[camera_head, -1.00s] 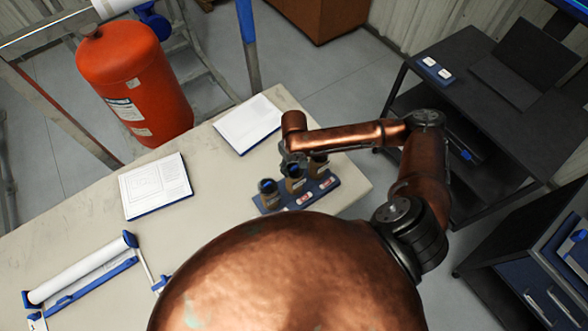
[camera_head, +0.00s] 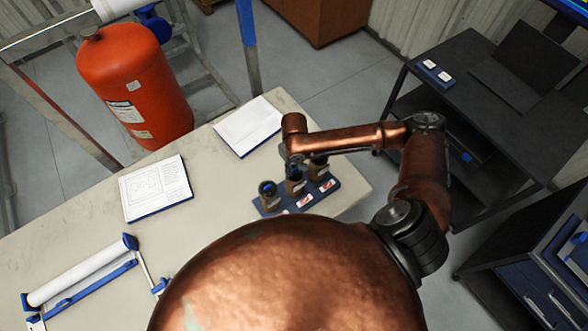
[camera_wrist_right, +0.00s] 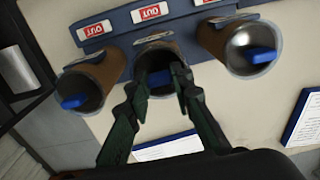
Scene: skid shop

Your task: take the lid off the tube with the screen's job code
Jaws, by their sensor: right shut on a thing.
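Three brown tubes stand in a dark blue rack (camera_head: 326,187) on the table: a left one (camera_head: 269,197), a middle one (camera_head: 295,186) and a right one (camera_head: 318,170). My right gripper (camera_wrist_right: 165,82) is over the middle tube, its fingers shut on that tube's blue lid tab (camera_wrist_right: 180,74). In the wrist view the two outer tubes carry blue-tabbed lids (camera_wrist_right: 74,101) (camera_wrist_right: 262,56). The lid still appears at the tube mouth; any gap is unclear. The screen (camera_head: 572,6) shows only a corner, with no readable code. My left gripper is out of view.
Red-and-white labels (camera_wrist_right: 153,12) mark the rack. White pads (camera_head: 155,188) (camera_head: 248,126) and a paper roll holder (camera_head: 82,275) lie on the table. An orange cylinder (camera_head: 135,85) stands behind it. A dark desk (camera_head: 485,85) is at right.

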